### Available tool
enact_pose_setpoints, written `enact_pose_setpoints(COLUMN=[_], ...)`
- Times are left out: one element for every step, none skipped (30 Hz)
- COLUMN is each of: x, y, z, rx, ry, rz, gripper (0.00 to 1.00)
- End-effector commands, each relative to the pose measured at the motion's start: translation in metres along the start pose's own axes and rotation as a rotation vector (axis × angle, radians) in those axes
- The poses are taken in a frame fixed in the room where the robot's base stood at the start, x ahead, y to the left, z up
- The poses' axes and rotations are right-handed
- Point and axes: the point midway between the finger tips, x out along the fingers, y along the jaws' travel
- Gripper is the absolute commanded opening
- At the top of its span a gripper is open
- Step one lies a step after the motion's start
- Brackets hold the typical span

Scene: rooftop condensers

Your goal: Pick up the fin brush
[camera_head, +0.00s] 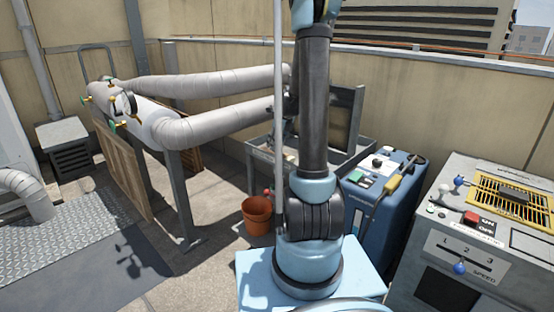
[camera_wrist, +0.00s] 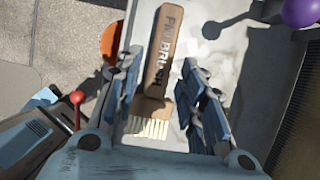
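The fin brush (camera_wrist: 160,60) has a brown wooden handle with dark lettering and pale bristles at its lower end. In the wrist view it lies on a light grey, worn surface (camera_wrist: 222,60). My gripper (camera_wrist: 161,62) is open, with one blue-grey finger on each side of the brush. The brush shows between the fingers, and I cannot tell whether either finger touches it. In the head view I cannot make out the brush; my arm covers part of the grey bench (camera_head: 367,150) behind it.
An orange pot (camera_head: 257,213) stands on the floor left of my base. A blue machine (camera_head: 385,205) and a control cabinet (camera_head: 470,240) stand at right. Thick wrapped pipes (camera_head: 205,85) run at left. The wrist view shows a red-knobbed lever (camera_wrist: 77,98) and a purple ball (camera_wrist: 301,12).

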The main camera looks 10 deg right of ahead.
Motion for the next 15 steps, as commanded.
enact_pose_setpoints(x=[0.002, 0.003, 0.004, 0.005, 0.007, 0.010, 0.013, 0.016, 0.021, 0.025, 0.028, 0.033, 0.036, 0.039, 0.043], y=[0.000, 0.000, 0.000, 0.000, -0.001, -0.001, -0.001, -0.001, -0.002, -0.002, -0.002, -0.003, -0.003, -0.003, -0.002], z=[0.000, 0.000, 0.000, 0.000, 0.000, 0.000, 0.000, 0.000, 0.000, 0.000, 0.000, 0.000, 0.000, 0.000, 0.000], rx=[0.000, 0.000, 0.000, 0.000, 0.000, 0.000, 0.000, 0.000, -0.001, -0.001, -0.001, -0.001, -0.001, -0.001, -0.001], ry=[0.000, 0.000, 0.000, 0.000, 0.000, 0.000, 0.000, 0.000, 0.000, 0.000, 0.000, 0.000, 0.000, 0.000, 0.000], rz=[0.000, 0.000, 0.000, 0.000, 0.000, 0.000, 0.000, 0.000, 0.000, 0.000, 0.000, 0.000, 0.000, 0.000, 0.000], gripper=[0.37, 0.37, 0.37, 0.37, 0.37, 0.37, 0.37, 0.37, 0.37, 0.37, 0.37, 0.37, 0.37, 0.37, 0.37])
